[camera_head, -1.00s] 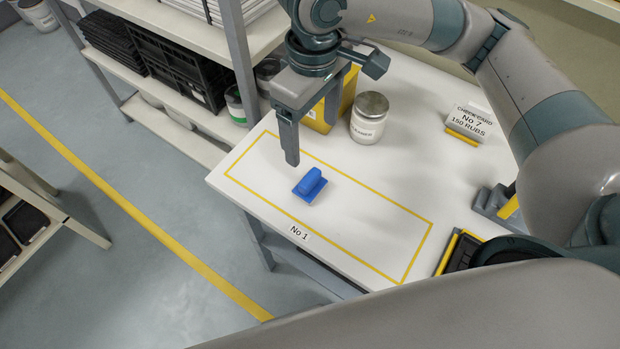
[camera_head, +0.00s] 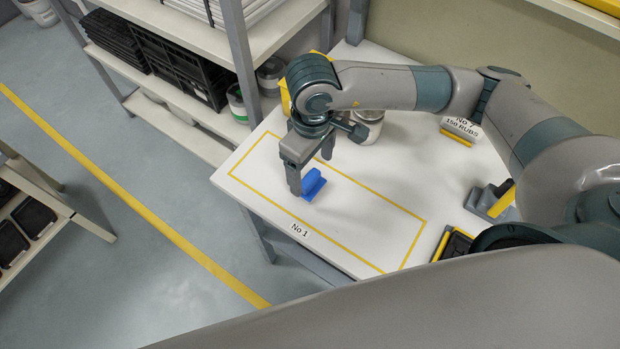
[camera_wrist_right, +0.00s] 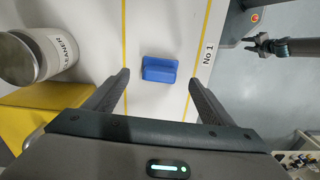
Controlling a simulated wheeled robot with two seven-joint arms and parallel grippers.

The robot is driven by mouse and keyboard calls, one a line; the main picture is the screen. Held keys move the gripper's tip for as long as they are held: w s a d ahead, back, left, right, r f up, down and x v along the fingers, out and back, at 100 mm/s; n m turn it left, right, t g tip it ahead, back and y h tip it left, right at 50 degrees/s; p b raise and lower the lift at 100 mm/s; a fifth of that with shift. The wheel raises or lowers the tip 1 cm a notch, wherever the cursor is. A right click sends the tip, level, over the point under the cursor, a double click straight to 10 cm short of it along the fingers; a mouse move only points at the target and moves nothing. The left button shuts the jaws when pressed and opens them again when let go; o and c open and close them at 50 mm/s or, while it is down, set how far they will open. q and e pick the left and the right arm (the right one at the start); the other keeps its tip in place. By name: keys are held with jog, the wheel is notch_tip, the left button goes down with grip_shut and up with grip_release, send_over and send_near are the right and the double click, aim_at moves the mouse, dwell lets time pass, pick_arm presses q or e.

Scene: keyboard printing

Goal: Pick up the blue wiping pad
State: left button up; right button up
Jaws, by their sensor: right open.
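The blue wiping pad (camera_head: 313,184), a small block with a raised grip, lies on the white table inside the yellow-lined area marked No 1. My right gripper (camera_head: 310,174) points down just above the pad, partly hiding it in the head view. In the right wrist view the pad (camera_wrist_right: 160,70) lies between and beyond the open fingertips (camera_wrist_right: 160,78), with room on both sides. Nothing is held. A small dark gripper, seemingly my left one (camera_wrist_right: 256,43), shows at the upper right of the wrist view, away from the table; its opening is too small to judge.
A cleaner jar (camera_head: 369,127) and a yellow container (camera_wrist_right: 42,120) stand close to the right gripper. A check card (camera_head: 460,130) and a grey-yellow holder (camera_head: 490,200) are further right. The marked area (camera_head: 370,230) right of the pad is clear.

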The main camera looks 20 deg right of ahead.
aim_at(310, 178)
jog(key=shift+f, duration=0.5)
jog(key=shift+a+f+p, duration=0.1)
jog(key=shift+f+p, duration=0.85)
jog(key=shift+p, duration=0.3)
notch_tip(310, 178, down, 2)
jog(key=shift+w+p, duration=0.1)
jog(key=shift+p, duration=0.4)
jog(key=shift+f, duration=0.6)
jog(key=shift+c, duration=0.7)
jog(key=c, duration=1.1)
jog(key=shift+r, duration=0.1)
jog(key=shift+c, duration=0.2)
